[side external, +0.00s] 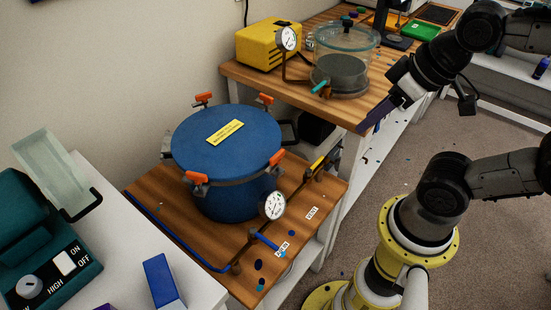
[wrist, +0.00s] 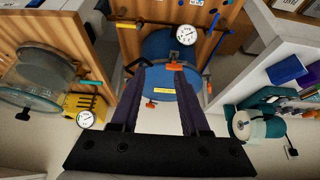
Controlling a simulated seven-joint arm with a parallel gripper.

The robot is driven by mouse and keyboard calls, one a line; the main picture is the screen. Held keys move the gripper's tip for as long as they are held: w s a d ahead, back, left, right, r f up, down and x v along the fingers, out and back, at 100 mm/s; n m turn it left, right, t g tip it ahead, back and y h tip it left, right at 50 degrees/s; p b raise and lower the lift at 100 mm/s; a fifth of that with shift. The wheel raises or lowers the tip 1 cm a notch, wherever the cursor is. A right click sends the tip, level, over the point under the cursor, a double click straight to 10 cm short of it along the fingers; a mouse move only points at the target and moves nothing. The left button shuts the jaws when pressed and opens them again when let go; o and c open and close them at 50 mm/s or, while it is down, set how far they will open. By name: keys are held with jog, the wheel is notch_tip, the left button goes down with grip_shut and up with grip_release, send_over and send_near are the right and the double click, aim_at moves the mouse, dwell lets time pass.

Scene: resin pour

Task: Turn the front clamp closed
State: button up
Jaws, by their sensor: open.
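A round blue pressure pot (side external: 218,145) with a flat blue lid stands on a low wooden shelf, and it also shows in the wrist view (wrist: 165,48). Several orange-handled clamps sit around its rim. Two are on the near side, at right (side external: 277,158) and left (side external: 197,178); two are at the back, at left (side external: 203,99) and right (side external: 265,99). In the wrist view one orange handle (wrist: 175,66) lies close to the fingertips' line of sight. My gripper (side external: 370,120) is open and empty, up and to the right of the pot, apart from every clamp.
A pressure gauge (side external: 272,205) and piping with a blue-handled valve (side external: 264,241) stand before the pot. A glass chamber (side external: 343,60) and yellow pump (side external: 262,45) are on the higher bench. A teal machine (side external: 45,240) is at left. Space above the lid is clear.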

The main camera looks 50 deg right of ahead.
notch_tip(320, 180, up, 3)
jog(key=w+n, duration=0.3)
jog(key=n, duration=0.5)
jog(key=n+g, duration=0.6)
jog(key=n, duration=0.4)
send_over(277, 154)
notch_tip(277, 154, down, 4)
notch_tip(277, 154, down, 14)
jog(key=shift+f, duration=0.15)
jog(key=shift+c, duration=0.3)
grip_shut()
